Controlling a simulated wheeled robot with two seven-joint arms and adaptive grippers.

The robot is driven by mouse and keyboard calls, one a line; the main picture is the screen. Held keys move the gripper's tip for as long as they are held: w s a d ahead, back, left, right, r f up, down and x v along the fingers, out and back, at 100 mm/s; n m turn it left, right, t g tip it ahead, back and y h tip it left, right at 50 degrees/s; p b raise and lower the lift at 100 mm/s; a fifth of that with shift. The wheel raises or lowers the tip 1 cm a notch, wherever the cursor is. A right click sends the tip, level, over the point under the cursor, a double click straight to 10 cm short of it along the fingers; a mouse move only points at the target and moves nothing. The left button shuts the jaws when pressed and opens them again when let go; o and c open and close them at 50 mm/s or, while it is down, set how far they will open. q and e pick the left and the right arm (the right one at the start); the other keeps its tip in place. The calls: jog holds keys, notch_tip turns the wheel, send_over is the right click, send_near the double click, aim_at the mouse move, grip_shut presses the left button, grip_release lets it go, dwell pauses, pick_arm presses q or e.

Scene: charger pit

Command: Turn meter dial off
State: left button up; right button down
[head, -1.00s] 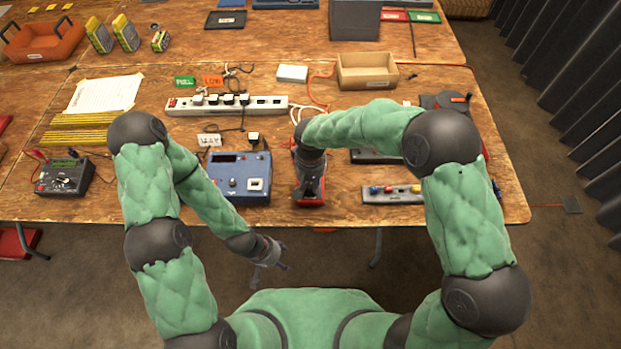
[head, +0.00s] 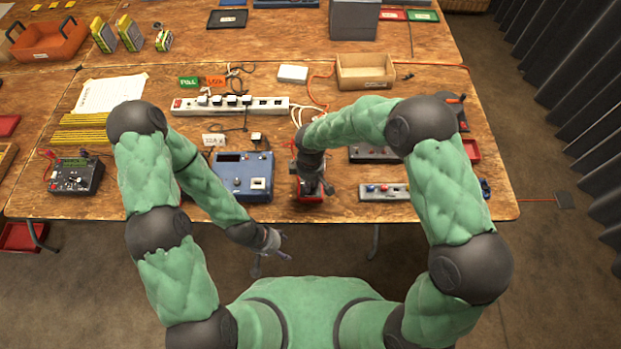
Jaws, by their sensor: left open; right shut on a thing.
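A black meter (head: 75,177) with a small display, a round dial and red leads lies at the left of the table, near its front edge. The dial's setting is too small to read. My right gripper (head: 312,188) points down at the front middle of the table, shut on a red object (head: 311,198). The gripper hides most of that object, so I cannot tell what it is. My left gripper (head: 270,251) is open and empty, low in front of the table edge and well to the right of the meter.
A blue box with a display (head: 243,172) stands between the meter and my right gripper. A white power strip (head: 228,106) with plugs lies behind it. A grey panel with coloured knobs (head: 384,192) is to the right. Yellow sticks (head: 84,130) lie behind the meter.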

jog(key=n+p, duration=0.2)
jog(key=n, duration=0.2)
jog(key=shift+n, duration=0.3)
dwell(0.3)
jog(key=c, duration=1)
grip_release()
jog(key=shift+c, duration=0.2)
notch_tip(320, 180, up, 12)
